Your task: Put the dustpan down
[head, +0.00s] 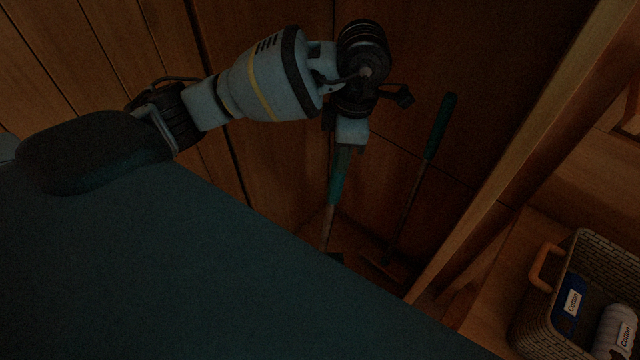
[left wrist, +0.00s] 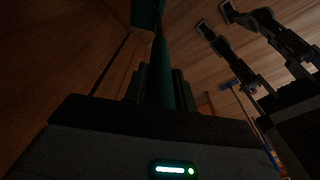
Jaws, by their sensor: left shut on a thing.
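My left gripper (head: 350,148) is shut on the teal handle (head: 337,185) of a long-handled tool, taken to be the dustpan. Its grey shaft runs down, slightly tilted, towards the floor in the head view. Its lower end is dark and partly hidden behind my teal body, so I cannot tell whether it touches the floor. In the left wrist view the teal handle (left wrist: 162,60) rises between the fingers of my left gripper (left wrist: 160,88). My right gripper cannot be made out in either view.
A second teal-handled tool (head: 435,130) leans against the wooden wall, right of the held one, its foot on the floor. A wooden post (head: 520,150) stands to the right. Beyond it is a woven basket (head: 535,322) with an orange handle and items labelled Cotton.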

